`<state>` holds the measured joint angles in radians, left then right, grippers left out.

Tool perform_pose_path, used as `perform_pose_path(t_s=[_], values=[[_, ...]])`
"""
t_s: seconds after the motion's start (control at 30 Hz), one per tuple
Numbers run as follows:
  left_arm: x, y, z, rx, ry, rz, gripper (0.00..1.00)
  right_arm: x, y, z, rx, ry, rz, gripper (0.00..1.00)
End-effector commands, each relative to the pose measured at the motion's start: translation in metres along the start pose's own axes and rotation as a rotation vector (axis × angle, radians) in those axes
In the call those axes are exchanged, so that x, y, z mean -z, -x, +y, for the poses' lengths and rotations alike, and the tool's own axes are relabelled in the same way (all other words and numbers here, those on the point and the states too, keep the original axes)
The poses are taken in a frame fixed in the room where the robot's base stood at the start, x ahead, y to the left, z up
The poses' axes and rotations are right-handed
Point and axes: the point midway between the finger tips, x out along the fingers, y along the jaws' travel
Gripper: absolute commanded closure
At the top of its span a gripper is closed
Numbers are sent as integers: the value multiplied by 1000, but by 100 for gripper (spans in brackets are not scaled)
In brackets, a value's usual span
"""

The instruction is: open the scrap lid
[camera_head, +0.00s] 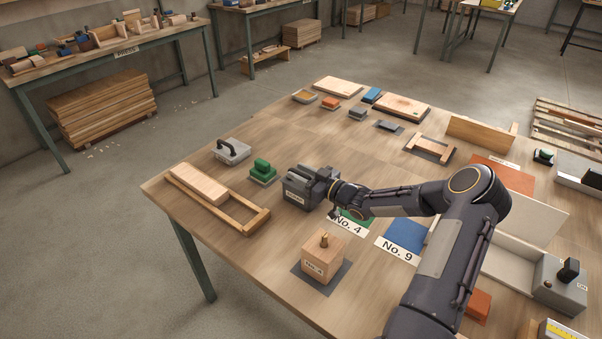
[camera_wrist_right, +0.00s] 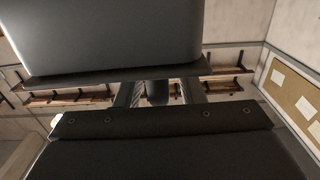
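The scrap box (camera_head: 296,194) is a small dark grey bin with a white label on its front, standing on the wooden table. Its top is partly covered by my right gripper (camera_head: 322,177), which reaches in from the right and is at the box's upper right side. The gripper's dark parts blend with the lid, so I cannot tell how far the lid is raised or whether the fingers hold it. The right wrist view shows a large grey block above and a dark bolted panel below, with struts between; no clear grip shows. My left gripper is out of view.
A green-handled block (camera_head: 262,171) and a grey handled block (camera_head: 232,151) stand left of the box. A wooden frame (camera_head: 241,213) lies at the table's left edge. A wooden block with a peg (camera_head: 322,262) stands in front. Blue mat No. 9 (camera_head: 405,235) lies near my arm.

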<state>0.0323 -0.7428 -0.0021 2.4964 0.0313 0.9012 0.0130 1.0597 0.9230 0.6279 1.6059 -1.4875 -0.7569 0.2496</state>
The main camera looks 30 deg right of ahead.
Motion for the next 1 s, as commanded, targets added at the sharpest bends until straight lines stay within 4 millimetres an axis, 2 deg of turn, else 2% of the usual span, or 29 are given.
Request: perform_pose_path(t_s=[0.03, 0.27, 0.7, 1.0], values=[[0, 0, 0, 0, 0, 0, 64, 0, 0, 0, 0, 0, 0, 72], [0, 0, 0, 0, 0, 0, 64, 0, 0, 0, 0, 0, 0, 100], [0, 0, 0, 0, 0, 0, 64, 2, 0, 1, 0, -20, -1, 100], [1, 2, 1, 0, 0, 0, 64, 14, 0, 6, 0, -174, -2, 100]])
